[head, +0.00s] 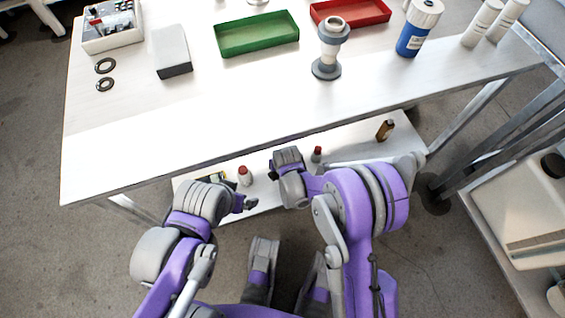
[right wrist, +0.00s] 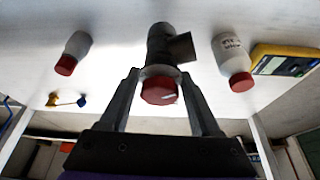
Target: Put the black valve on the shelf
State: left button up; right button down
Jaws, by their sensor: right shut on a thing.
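The black valve (right wrist: 160,45) is a dark cylinder with a side stub and a red knob (right wrist: 159,90), seen upside down in the right wrist view. My right gripper (right wrist: 157,80) is shut on it, one finger on each side near the knob. The valve's far end is against the white shelf surface in that view; I cannot tell whether it touches. In the head view my right gripper (head: 287,165) is over the lower shelf (head: 345,143), and the valve is hidden. My left gripper (head: 243,204) is low at the shelf's front; its jaws are unclear.
White red-capped bottles (right wrist: 72,52) (right wrist: 232,62) flank the valve, with a yellow meter (right wrist: 285,60) beyond one. The tabletop (head: 200,120) overhangs the shelf. It carries a green tray (head: 257,45), a red tray (head: 372,10), a pipe fitting (head: 327,70) and a blue-white bottle (head: 410,45).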

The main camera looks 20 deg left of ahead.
jog(key=shift+f+b, duration=0.5)
jog(key=shift+f, duration=1.75)
jog(key=shift+f, duration=0.2)
jog(key=shift+c, duration=0.5)
grip_release()
jog(key=shift+r, duration=0.1)
jog(key=shift+r, duration=0.3)
jog(key=p+v, duration=0.2)
jog(key=v, duration=0.9)
jog(key=shift+s+r+p, duration=0.15)
jog(key=shift+r+p, duration=0.1)
jog(key=shift+p, duration=0.15)
